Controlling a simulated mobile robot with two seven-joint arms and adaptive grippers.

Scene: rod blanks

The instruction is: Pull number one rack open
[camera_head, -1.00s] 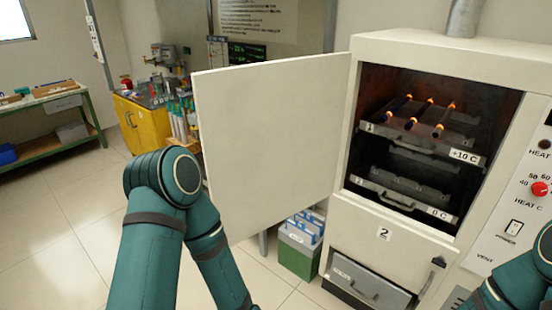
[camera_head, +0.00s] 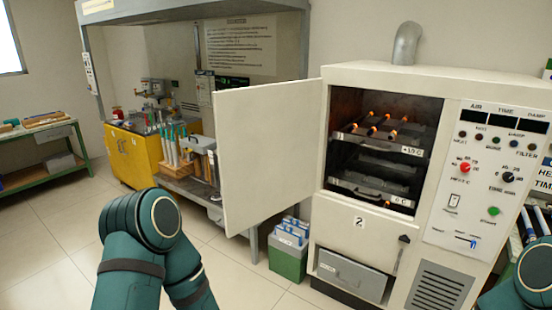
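The white oven (camera_head: 360,213) stands at right with its upper door (camera_head: 268,150) swung open to the left. Inside, an upper rack (camera_head: 398,147) holds several dark rods (camera_head: 372,131) with orange tips. A small tag sits at its front left and a temperature label at its front right; the tag's number is too small to read surely now. A lower rack (camera_head: 372,193) with a front handle sits beneath it. Both racks appear inside the chamber. Only my arm links show, at lower left and lower right. Neither gripper is in view.
A control panel (camera_head: 487,180) is right of the chamber. A green-grey box (camera_head: 288,250) stands on the floor beside the oven. A workbench (camera_head: 185,187) is behind the door. Floor at left is clear.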

